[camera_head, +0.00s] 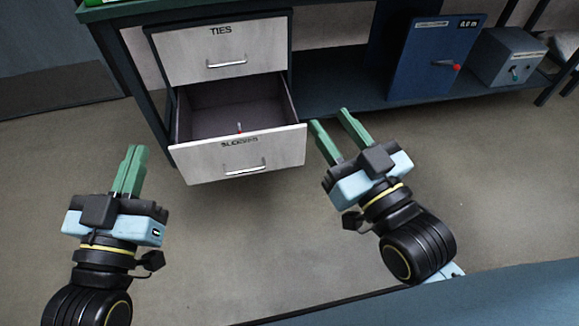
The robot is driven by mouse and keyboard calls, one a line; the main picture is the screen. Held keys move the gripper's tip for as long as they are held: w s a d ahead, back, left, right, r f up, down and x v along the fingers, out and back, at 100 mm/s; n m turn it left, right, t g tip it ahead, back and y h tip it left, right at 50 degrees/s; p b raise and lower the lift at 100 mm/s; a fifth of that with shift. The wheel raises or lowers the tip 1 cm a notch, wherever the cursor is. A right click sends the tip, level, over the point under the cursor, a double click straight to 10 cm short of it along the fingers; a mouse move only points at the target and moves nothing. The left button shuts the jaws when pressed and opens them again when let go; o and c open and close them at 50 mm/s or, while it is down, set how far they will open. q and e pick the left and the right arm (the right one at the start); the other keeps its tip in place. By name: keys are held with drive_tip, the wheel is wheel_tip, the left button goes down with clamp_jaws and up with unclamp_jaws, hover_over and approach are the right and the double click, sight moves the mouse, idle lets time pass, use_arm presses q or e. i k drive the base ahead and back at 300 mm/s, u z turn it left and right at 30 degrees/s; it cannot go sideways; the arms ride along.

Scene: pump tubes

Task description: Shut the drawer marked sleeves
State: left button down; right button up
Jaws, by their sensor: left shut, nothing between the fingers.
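The sleeves drawer (285,143) is the lower of two white-fronted drawers and stands pulled out, with its dark inside visible. Its front carries a metal bar handle (245,171). A small red-tipped item (239,127) shows at the drawer, just above its label. My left gripper (131,170) is shut and empty, to the left of the drawer front and apart from it. My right gripper (329,127) is open and empty, with its fingertips just right of the drawer front's right edge. I cannot tell whether they touch it.
The ties drawer (219,50) above is shut. A blue panel box (435,60) with a red-tipped lever and a smaller grey-blue box (505,57) stand on the low shelf at the right. A blue surface (480,300) crosses the bottom right. The floor before the drawers is clear.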

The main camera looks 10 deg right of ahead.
sight(209, 147)
drive_tip(key=u, duration=0.25)
drive_tip(key=k, duration=0.3)
drive_tip(key=z, duration=1)
drive_tip(key=i, duration=1.15)
drive_tip(key=u, duration=0.3)
